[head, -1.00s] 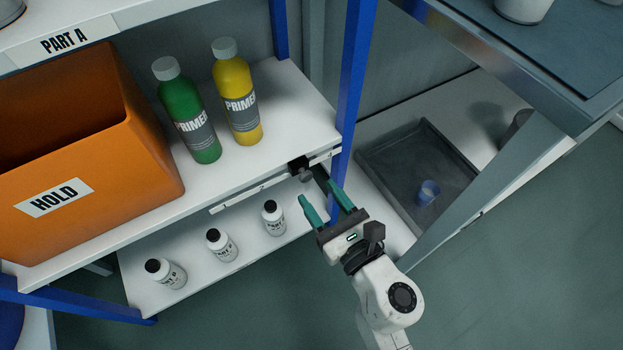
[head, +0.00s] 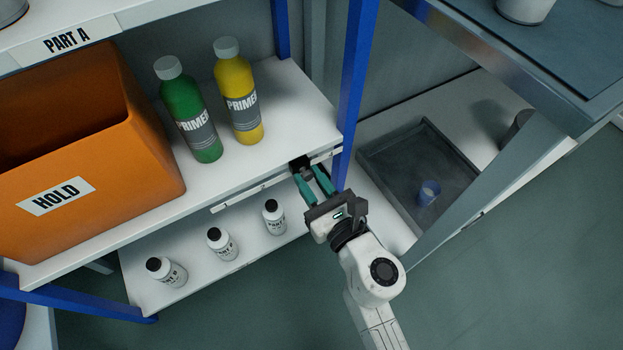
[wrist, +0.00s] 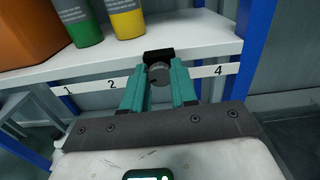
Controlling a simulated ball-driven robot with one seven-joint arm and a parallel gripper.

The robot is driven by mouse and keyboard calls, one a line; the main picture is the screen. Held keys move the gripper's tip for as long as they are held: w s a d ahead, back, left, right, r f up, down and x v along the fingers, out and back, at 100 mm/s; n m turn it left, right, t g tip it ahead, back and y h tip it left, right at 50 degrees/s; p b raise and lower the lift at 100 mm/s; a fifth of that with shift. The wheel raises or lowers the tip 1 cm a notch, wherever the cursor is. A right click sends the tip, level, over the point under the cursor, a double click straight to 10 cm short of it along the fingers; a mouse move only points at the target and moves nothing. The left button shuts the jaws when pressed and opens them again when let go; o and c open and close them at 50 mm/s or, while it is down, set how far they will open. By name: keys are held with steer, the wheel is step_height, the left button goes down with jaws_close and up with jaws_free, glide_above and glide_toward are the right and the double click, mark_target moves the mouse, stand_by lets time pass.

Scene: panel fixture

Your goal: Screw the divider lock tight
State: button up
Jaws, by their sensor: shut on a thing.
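The divider lock is a dark grey round knob (wrist: 160,74) under a black block (wrist: 159,55) at the shelf's front edge. In the wrist view it sits between the tips of my gripper's teal fingers, with the number strip's 2 to its left and 4 to its right. My gripper (head: 311,178) is shut on the knob, one finger on each side. In the head view the black block (head: 300,163) shows at the shelf edge, and the fingers partly hide the knob. How tight the knob is cannot be seen.
A green bottle (head: 190,110) and a yellow bottle (head: 239,95) stand on the shelf, left of the lock. An orange HOLD bin (head: 150,150) is further left. A blue post (head: 355,80) rises close on the right. Several small bottles (head: 273,217) stand on the lower shelf.

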jaws_close()
steer(key=shift+m, duration=0.3)
